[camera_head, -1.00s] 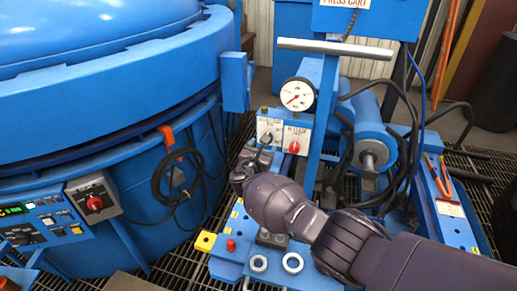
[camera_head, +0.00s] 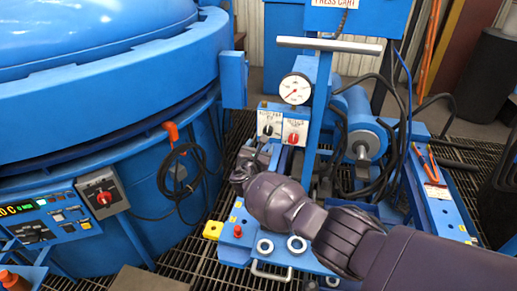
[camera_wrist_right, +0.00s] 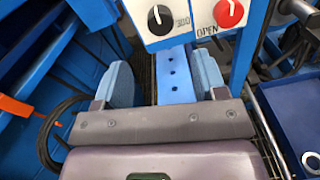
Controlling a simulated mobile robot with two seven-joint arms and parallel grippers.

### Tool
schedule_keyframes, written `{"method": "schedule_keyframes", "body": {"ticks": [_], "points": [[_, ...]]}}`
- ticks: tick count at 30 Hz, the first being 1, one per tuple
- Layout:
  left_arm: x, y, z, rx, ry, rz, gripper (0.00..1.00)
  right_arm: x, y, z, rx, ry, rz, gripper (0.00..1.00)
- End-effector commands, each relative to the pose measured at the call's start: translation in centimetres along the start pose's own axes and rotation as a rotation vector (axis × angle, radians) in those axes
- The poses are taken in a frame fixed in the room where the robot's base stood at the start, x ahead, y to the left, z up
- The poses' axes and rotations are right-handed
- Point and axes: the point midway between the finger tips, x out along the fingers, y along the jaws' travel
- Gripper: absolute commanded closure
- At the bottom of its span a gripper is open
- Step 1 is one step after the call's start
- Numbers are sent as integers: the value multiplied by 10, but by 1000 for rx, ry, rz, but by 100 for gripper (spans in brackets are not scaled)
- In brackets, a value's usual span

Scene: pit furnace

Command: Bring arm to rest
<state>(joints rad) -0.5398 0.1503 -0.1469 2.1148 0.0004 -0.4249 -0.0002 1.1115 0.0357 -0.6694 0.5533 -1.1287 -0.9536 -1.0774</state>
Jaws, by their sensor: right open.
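My right arm comes in from the lower right of the head view and reaches over the blue press cart (camera_head: 318,118). My right gripper (camera_head: 248,163) is small and partly hidden there, below the cart's two knob plates. In the right wrist view the gripper (camera_wrist_right: 163,80) shows two blue-grey pads wide apart with nothing held between them. A blue bar with dark holes (camera_wrist_right: 173,78) shows in the gap. Ahead of the pads are a black knob (camera_wrist_right: 159,19) and a red knob (camera_wrist_right: 229,12), and I see no contact with them. My left gripper is not in view.
The big blue furnace (camera_head: 110,95) fills the left, with its control panel (camera_head: 42,218) and a hanging cable (camera_head: 180,165). A pressure gauge (camera_head: 296,88), a T-handle (camera_head: 328,45), hoses and a cylinder (camera_head: 358,122) crowd the cart. Grating floor (camera_head: 190,250) lies between.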

Motion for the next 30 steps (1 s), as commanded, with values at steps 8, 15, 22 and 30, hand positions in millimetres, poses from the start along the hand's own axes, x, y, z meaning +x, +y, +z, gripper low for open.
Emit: {"method": "schedule_keyframes", "body": {"ticks": [8, 15, 22, 30], "points": [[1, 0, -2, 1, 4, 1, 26, 0, 0, 0, 0, 0, 0, 35], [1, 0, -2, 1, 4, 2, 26, 0, 3, -3, 102, 17, 15, 35], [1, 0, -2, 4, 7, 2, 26, -12, 44, 7, 490, 149, 91, 35], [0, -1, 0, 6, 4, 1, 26, -44, 91, 36, 1035, 368, 164, 35]]}}
